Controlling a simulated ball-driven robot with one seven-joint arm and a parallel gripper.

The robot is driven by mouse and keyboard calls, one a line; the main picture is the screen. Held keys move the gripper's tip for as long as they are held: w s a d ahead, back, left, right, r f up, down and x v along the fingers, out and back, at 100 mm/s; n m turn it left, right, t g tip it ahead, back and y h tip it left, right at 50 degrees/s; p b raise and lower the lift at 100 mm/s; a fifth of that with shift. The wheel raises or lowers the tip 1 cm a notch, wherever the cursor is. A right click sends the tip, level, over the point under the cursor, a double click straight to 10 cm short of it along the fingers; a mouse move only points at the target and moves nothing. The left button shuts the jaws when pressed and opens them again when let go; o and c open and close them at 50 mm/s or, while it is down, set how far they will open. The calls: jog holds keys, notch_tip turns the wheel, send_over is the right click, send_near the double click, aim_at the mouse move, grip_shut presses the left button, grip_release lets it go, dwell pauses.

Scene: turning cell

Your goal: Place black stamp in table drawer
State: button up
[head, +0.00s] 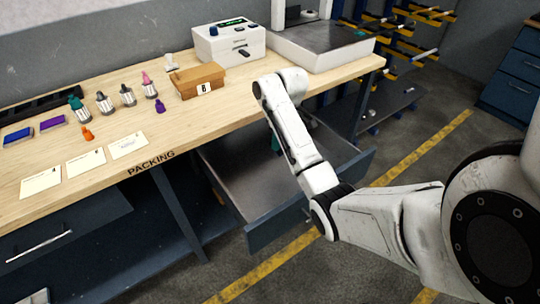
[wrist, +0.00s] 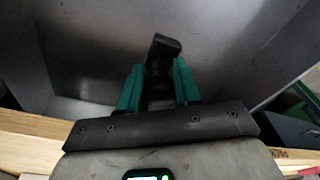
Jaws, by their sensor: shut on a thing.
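My gripper (wrist: 158,88) has teal fingers and is shut on a black stamp (wrist: 166,45) in the wrist view. The stamp's dark end sticks out beyond the fingertips, and its lower part is hidden between them. The grey metal inside of the table drawer (wrist: 80,40) fills the background there. In the head view the drawer (head: 225,175) is pulled out under the packing table. My arm reaches over the drawer, and only a bit of teal finger (head: 275,144) shows behind it. The held stamp is hidden there. I cannot tell whether the stamp touches the drawer floor.
The packing table (head: 210,120) holds several stamps (head: 104,103), ink pads (head: 52,122), white cards (head: 85,161), a cardboard box (head: 197,81) and a white device (head: 229,45). A second drawer (head: 40,245) is at lower left. The drawer's left part looks empty.

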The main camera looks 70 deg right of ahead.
jog(key=w+f, duration=0.1)
jog(key=w+d+f, duration=0.1)
jog(key=f, duration=0.1)
jog(key=w+f, duration=0.1)
jog(key=f, duration=0.1)
jog(key=shift+w+d+f, duration=0.2)
jog(key=shift+w+d, duration=0.2)
jog(key=shift+f, duration=1.45)
jog(key=shift+f, duration=0.1)
jog(key=shift+f, duration=0.15)
jog(key=o, duration=0.9)
jog(key=shift+c, duration=0.2)
jog(key=r, duration=0.4)
jog(key=s+r, duration=0.1)
jog(key=r, duration=0.7)
jog(key=shift+s+r, duration=0.2)
jog(key=shift+s, duration=0.1)
